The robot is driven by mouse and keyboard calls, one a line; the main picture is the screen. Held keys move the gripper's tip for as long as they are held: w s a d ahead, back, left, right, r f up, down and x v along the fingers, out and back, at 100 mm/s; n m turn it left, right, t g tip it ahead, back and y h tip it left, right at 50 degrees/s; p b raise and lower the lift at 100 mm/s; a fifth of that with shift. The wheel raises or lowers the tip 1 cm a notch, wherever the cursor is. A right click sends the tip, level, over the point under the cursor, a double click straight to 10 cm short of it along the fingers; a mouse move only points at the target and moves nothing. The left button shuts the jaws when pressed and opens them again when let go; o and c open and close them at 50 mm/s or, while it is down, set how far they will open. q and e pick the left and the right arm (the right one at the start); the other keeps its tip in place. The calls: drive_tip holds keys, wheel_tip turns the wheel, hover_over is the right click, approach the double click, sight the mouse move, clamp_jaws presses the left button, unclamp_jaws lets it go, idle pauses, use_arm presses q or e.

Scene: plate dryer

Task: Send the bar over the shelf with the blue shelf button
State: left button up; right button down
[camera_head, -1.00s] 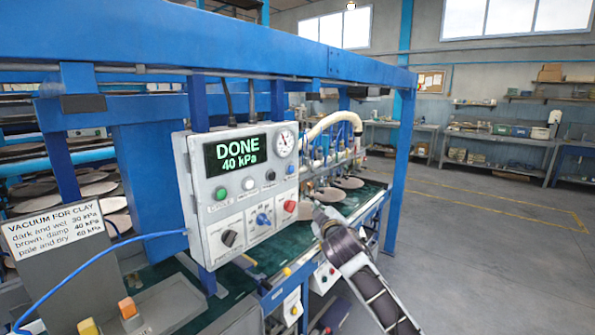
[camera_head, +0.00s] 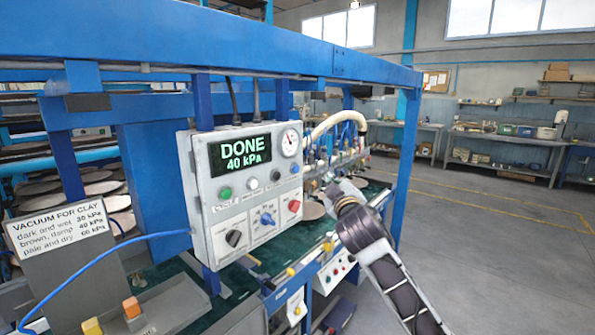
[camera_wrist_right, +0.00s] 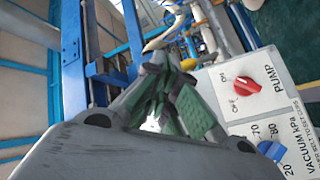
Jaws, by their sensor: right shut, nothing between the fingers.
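The grey control box (camera_head: 245,190) hangs under the blue frame; its display reads DONE 40 kPa. It has a green button, several other small buttons, and black, blue and red knobs. The blue knob (camera_head: 267,219) also shows in the wrist view (camera_wrist_right: 270,150), beside the vacuum scale.
A smaller box (camera_head: 333,272) with small buttons hangs on the bench front, below my right arm. A pale hose (camera_head: 325,125) arches behind the control box. Round plates (camera_head: 312,210) lie on the green bench. The floor at right is clear.

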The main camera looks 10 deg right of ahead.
sight(295, 168)
drive_tip(key=shift+w, duration=0.1)
drive_tip(key=w+a, duration=0.5)
drive_tip(key=w, duration=0.1)
drive_tip(key=shift+w+a, duration=0.2)
drive_tip(key=shift+w, duration=0.2)
idle(0.7)
idle(0.5)
